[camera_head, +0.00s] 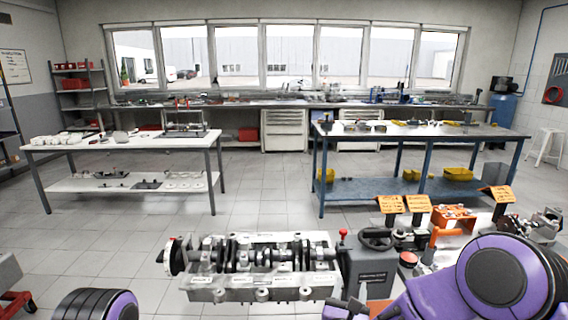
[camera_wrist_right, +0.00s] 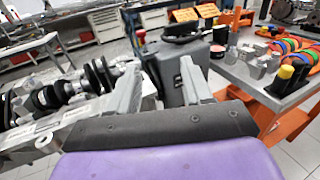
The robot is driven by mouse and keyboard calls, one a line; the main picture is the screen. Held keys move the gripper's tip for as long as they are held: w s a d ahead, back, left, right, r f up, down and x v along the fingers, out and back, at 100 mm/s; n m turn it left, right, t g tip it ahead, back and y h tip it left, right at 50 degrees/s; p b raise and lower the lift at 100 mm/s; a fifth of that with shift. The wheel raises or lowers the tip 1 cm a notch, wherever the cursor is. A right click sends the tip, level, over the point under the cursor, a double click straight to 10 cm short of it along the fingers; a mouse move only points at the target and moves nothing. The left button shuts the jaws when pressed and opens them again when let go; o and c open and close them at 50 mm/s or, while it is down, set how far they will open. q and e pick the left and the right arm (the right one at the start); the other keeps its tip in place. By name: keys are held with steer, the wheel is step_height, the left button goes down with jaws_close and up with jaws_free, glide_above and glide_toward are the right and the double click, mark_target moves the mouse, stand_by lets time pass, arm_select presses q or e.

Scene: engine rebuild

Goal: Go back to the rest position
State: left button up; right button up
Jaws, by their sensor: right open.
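My right gripper (camera_head: 350,306) shows at the bottom of the head view, in front of the grey engine stand unit (camera_head: 365,268). In the right wrist view its two grey fingers (camera_wrist_right: 160,85) are spread apart, with nothing held between them. An engine block (camera_head: 262,292) with a crankshaft (camera_head: 262,254) lying in it is to the left of this gripper. The crankshaft also shows at the left of the wrist view (camera_wrist_right: 75,92). My left gripper is out of view; only a purple and black part of my left arm shows at the bottom left.
At the right, a bench (camera_wrist_right: 258,82) carries metal parts, coloured rings and orange signs (camera_head: 418,203). A white table (camera_head: 120,152) and a blue workbench (camera_head: 345,190) stand farther back. The tiled floor between them is clear.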

steer(key=s+d+f+n+g+y, duration=0.25)
steer(key=s+f+n, duration=0.25)
steer(key=f+n, duration=0.55)
steer(key=s+d+f+n+g+y, duration=0.1)
steer(key=s+f+n+g+y, duration=0.15)
steer(key=s+f+n, duration=0.8)
steer(key=s+d+f+n+g, duration=0.2)
steer(key=s+d+n+g, duration=0.1)
steer(key=s, duration=0.3)
steer(key=s+d+f+n+g+h, duration=0.1)
steer(key=s+d+f+n+g, duration=0.1)
steer(key=s, duration=0.5)
steer(key=s+d+f+n+g+h, duration=0.1)
steer(key=s+d+f+n+g, duration=0.2)
steer(key=s+d+n, duration=0.3)
steer(key=shift+s+n+g, duration=0.4)
steer(key=shift+s, duration=0.2)
